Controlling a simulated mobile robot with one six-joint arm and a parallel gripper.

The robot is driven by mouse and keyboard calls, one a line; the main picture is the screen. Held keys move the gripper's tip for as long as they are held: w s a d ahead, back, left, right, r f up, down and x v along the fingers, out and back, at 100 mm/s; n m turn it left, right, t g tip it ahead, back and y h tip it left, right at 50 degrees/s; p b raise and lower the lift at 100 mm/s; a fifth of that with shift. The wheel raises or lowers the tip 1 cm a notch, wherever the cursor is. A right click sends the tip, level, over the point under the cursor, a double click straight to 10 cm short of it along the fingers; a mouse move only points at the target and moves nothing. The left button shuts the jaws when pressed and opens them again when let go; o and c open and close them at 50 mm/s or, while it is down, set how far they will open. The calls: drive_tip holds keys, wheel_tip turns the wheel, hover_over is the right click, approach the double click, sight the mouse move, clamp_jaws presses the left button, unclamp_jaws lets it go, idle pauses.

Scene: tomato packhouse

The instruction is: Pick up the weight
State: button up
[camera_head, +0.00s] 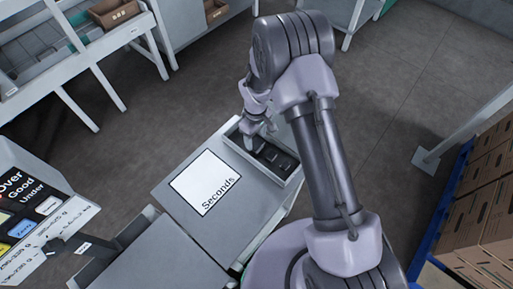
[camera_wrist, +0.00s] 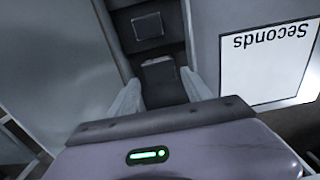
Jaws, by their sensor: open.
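Dark block-like weights (camera_head: 283,161) lie in a narrow grey tray (camera_head: 292,182) at the end of the bench. In the wrist view one dark weight (camera_wrist: 158,70) with a lighter top lies between and just beyond my fingertips, and another weight (camera_wrist: 147,25) lies farther along the tray. My gripper (camera_head: 259,138) is over the far-left part of the tray, pointing down. In the wrist view my gripper (camera_wrist: 160,80) is open, with one finger on each side of the nearer weight. I cannot tell whether the fingers touch it.
A white sign reading "Seconds" (camera_head: 205,182) lies on the grey bench top beside the tray. A scale panel (camera_head: 30,215) stands at the left. Stacked cartons (camera_head: 485,215) on a blue pallet are at the right. The floor (camera_head: 190,110) beyond the bench is clear.

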sight(257, 144)
wheel_tip(257, 144, down, 5)
drive_tip(key=shift+s+d+r+b, duration=0.1)
drive_tip(key=shift+d+r+b, duration=0.05)
drive_tip(key=shift+b, duration=0.75)
drive_tip(key=shift+r, duration=0.2)
drive_tip(key=shift+c, duration=0.2)
clamp_jaws()
